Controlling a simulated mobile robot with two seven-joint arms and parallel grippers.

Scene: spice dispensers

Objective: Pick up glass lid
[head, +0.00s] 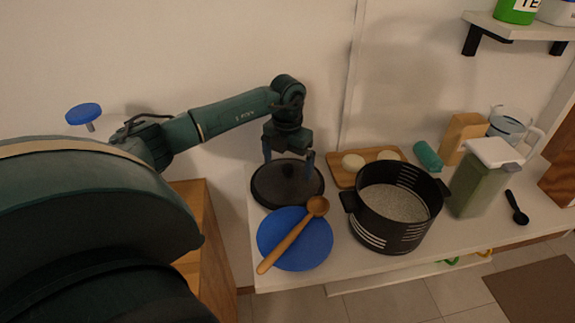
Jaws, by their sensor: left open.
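A round dark lid (286,190) lies on the white counter at its left end, behind a blue plate (283,250). The lid looks dark, with a black rim. My left gripper (289,160) points down over the lid's far part, with its blue fingers spread apart on either side of its middle. The fingertips are at or just above the lid; I cannot tell if they touch it. A knob between the fingers is hard to make out. My right gripper is not in view.
A wooden spoon (291,234) lies across the plate. A black pot (393,238) of grainy contents stands to the right, before a wooden board (342,177) with two pale round pieces. A green container (479,184) and a black scoop (517,209) are farther right.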

